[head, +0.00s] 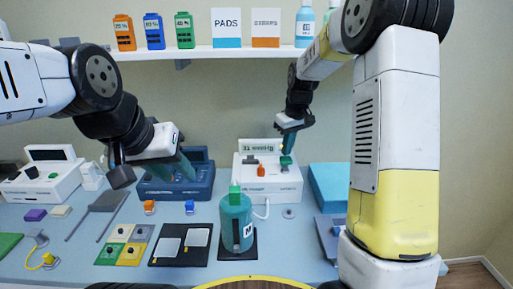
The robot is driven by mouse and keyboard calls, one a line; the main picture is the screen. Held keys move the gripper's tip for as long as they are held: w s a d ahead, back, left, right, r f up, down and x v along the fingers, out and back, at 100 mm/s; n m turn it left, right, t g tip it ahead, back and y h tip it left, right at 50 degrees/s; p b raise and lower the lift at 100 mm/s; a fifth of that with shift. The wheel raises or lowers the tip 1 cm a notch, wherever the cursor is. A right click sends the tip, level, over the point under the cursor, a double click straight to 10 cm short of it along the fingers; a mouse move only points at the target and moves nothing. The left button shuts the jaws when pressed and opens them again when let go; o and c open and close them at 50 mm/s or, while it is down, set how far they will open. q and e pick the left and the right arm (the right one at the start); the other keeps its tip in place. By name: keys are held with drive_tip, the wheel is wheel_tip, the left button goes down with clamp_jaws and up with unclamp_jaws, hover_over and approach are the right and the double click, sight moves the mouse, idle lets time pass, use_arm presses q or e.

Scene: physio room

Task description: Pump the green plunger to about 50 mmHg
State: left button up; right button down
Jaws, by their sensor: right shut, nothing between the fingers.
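A white pump unit (252,185) stands at the back of the table, with a display (256,146) on top that appears to read 31 mmHg. The green plunger (286,161) is on the right part of its top, and an orange knob (261,170) is on its front. My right gripper (288,150) points down with shut, empty fingers just above the plunger; I cannot tell if they touch it. My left gripper (185,165) is in front of the blue unit (176,188), and its finger gap is unclear.
A teal bottle with a green top (236,222) stands in front of the pump unit, near a pale hose (263,209). A black mat with white pads (180,245) lies to its left. A shelf (220,52) with bottles and boxes runs above. A blue block (328,187) is on the right.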

sight(286, 159)
drive_tip(key=shift+f, duration=0.1)
idle(0.5)
drive_tip(key=shift+f, duration=2.15)
drive_tip(key=shift+r, duration=2.25)
drive_tip(key=shift+f, duration=1.95)
drive_tip(key=shift+r, duration=1.95)
